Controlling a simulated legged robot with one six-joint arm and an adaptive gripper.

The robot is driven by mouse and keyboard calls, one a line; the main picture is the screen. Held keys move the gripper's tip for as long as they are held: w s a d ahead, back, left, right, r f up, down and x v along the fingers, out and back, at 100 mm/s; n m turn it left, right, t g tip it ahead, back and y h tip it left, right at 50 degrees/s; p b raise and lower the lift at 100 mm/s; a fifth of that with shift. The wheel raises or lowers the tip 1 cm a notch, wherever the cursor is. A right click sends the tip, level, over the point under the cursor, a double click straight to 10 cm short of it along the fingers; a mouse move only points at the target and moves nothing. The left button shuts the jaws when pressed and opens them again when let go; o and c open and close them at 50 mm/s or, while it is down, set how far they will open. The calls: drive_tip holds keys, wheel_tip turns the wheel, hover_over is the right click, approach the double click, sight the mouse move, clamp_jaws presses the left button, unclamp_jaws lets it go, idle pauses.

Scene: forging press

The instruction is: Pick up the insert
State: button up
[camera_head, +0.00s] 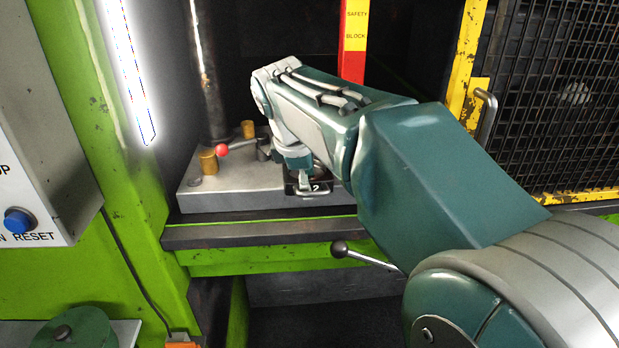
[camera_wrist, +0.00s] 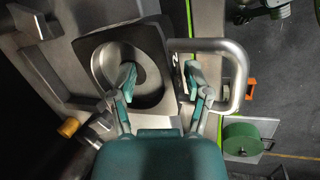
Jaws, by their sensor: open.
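The insert is a dark block with a round cavity; its rim (camera_wrist: 120,42) shows in the wrist view. A silver loop handle (camera_wrist: 238,75) stands on its right side there. In the head view the insert (camera_head: 316,187), marked "2", sits on the grey die bed, partly hidden by my arm. My gripper (camera_wrist: 162,82) is open and empty. In the wrist view its left finger appears over the cavity and its right finger over the handle's opening. I cannot tell the height of the fingertips or any contact. In the head view my gripper (camera_head: 300,178) is over the insert, its fingertips unclear.
The grey die bed (camera_head: 225,190) carries brass posts (camera_head: 208,161) and a red-knobbed lever (camera_head: 221,150) left of my gripper. A steel column rises behind them. A red and yellow safety block (camera_head: 354,40) stands behind my arm. A mesh guard (camera_head: 560,100) is at right.

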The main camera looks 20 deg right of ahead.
clamp_jaws()
drive_tip(key=shift+a, duration=0.1)
drive_tip(key=shift+s+f, duration=0.1)
idle(0.3)
